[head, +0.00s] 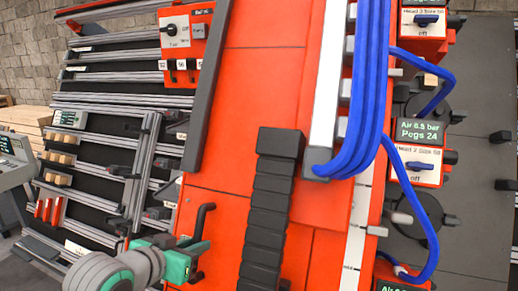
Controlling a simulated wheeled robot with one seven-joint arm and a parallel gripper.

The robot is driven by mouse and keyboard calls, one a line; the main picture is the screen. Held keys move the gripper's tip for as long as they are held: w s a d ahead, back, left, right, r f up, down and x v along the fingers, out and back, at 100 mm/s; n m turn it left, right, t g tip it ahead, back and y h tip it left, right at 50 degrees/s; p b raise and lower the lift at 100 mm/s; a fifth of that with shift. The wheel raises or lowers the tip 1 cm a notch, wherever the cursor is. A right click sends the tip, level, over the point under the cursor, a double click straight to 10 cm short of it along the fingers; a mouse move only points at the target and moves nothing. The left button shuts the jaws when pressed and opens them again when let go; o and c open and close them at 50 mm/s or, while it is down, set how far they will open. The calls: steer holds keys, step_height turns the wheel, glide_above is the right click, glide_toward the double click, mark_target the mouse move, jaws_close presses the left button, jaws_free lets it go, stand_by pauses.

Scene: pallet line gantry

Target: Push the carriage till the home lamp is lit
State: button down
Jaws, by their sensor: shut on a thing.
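The carriage is a large orange body (232,140) that fills the middle of the head view and is tilted in the picture. A black bar handle (206,213) stands on its lower left part. My gripper (198,248), teal with grey arm links, comes in from the lower left and is shut on the black handle. Its fingertips partly hide the handle's middle. I cannot make out a home lamp in this view, lit or unlit.
A black cable chain (268,200) and blue hoses (350,100) run along the carriage. A control panel with a rotary switch (172,29) is at upper left. Grey rails (120,102) and wooden blocks (60,158) lie left. Suction-head boxes (415,165) line the right side.

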steer(key=shift+w, duration=0.1)
stand_by(0.5)
steer(key=shift+d, duration=0.4)
